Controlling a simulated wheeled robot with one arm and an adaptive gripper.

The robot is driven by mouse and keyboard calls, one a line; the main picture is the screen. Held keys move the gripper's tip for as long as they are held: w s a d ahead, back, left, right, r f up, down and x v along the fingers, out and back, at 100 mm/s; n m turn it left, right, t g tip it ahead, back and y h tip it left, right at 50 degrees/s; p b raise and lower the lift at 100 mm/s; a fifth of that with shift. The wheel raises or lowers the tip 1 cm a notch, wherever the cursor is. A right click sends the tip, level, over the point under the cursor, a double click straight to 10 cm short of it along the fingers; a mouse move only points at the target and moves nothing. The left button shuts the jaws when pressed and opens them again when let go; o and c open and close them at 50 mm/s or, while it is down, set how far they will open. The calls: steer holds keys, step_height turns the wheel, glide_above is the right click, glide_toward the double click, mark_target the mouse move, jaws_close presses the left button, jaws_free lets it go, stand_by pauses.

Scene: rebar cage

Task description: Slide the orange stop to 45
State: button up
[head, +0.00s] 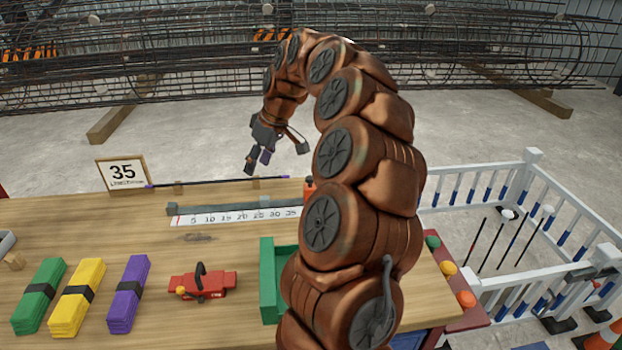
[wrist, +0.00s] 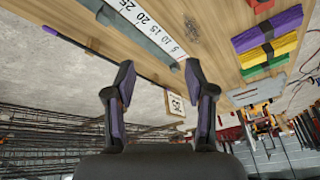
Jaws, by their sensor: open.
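The orange stop (head: 309,186) stands at the right end of the visible scale, just past the 35 mark, partly hidden by my arm. The white scale (head: 235,218) shows marks from 5 to 35 beside a grey rail (head: 215,208); anything further right is hidden. In the wrist view the scale (wrist: 150,28) shows its low numbers, and the stop is not in that picture. My gripper (head: 257,160) is open and empty, above the back of the bench and left of the stop. Its two fingers (wrist: 158,80) are spread wide.
A framed sign reading 35 (head: 123,174) stands at the bench's back left. A dark rod with purple ends (head: 215,182) runs behind the rail.

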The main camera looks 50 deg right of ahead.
steer(key=d+f+m+h, duration=0.1)
steer(key=d+f, duration=0.3)
steer(key=d, duration=0.8)
steer(key=b, duration=0.1)
glide_toward(310, 177)
steer(key=f, duration=0.1)
steer(key=shift+m+t+h, duration=0.3)
steer(key=shift+t+h, duration=0.1)
steer(key=shift+a+p+x, duration=0.2)
steer(key=shift+p+x, duration=0.25)
steer(key=shift+x, duration=1.5)
steer(key=shift+a+p+x, duration=0.25)
steer(key=shift+p+x, duration=0.2)
steer(key=shift+x, duration=1.5)
steer(key=shift+s, duration=0.2)
jaws_close()
